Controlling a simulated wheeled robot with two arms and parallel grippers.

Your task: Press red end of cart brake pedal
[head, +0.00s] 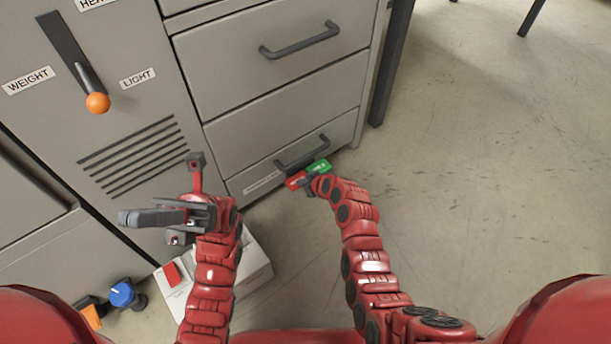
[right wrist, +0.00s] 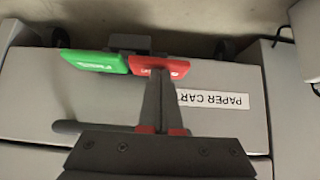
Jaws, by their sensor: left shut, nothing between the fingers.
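The brake pedal sits low at the foot of the grey paper cart (right wrist: 225,128). Its red end (head: 295,180) is on the left in the head view and its green end (head: 319,167) on the right. In the right wrist view the red end (right wrist: 178,68) is right of the green end (right wrist: 95,61). My right gripper (right wrist: 158,75) has its fingers together, with the tips over the red end; whether they touch it I cannot tell. My left gripper (head: 128,217) is shut and empty, pointing left, away from the pedal.
A cart handle (head: 303,152) is just above the pedal. A drawer handle (head: 300,41) is higher up. An orange-knobbed lever (head: 97,103) is on the cabinet at left. A pale box with a red button (head: 172,273) and a blue knob (head: 122,293) are below my left gripper.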

